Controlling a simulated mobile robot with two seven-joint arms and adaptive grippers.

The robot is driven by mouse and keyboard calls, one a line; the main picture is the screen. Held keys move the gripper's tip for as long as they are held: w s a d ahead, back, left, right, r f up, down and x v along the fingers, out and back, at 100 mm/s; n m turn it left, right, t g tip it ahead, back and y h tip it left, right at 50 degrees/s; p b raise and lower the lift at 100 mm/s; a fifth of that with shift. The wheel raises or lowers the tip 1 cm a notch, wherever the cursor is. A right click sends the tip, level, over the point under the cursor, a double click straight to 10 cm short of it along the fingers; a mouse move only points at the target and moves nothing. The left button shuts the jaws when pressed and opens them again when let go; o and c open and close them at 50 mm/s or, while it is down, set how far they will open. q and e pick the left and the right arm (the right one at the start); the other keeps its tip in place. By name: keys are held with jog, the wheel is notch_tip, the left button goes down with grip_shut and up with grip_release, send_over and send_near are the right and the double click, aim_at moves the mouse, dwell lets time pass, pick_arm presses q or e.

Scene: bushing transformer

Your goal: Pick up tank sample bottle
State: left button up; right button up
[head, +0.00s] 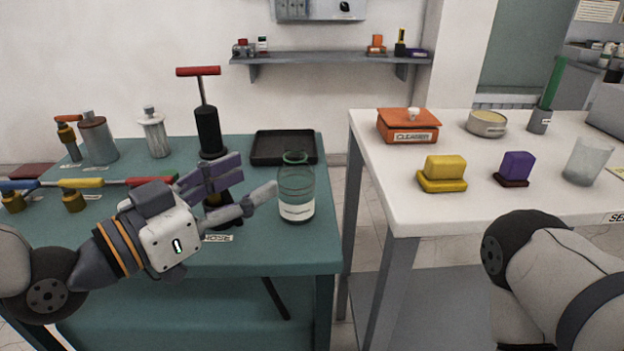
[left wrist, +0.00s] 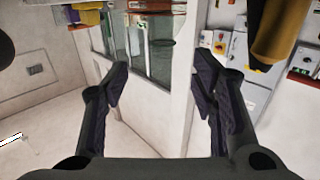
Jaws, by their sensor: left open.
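The sample bottle (head: 297,190) is clear, greenish glass with a white label, standing upright near the right edge of the green table (head: 290,255). My left gripper (head: 256,176) is open just left of the bottle, its fingers pointing right towards it. Its lower fingertip is close to the glass; I cannot tell if they touch. In the left wrist view the gripper (left wrist: 163,70) shows two spread dark fingers with nothing clearly held between them. My right gripper is out of view.
A black hand pump with a red handle (head: 198,71) stands behind my left gripper. A black tray (head: 284,148) lies behind the bottle. Tools and metal canisters (head: 98,138) are at the left. A white table (head: 470,200) to the right holds a cleaner box (head: 408,125) and colored blocks.

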aim_at(287, 155)
pick_arm(q)
jog(key=x, duration=1)
jog(key=shift+w+r, duration=0.2)
jog(key=shift+w, duration=0.05)
grip_shut()
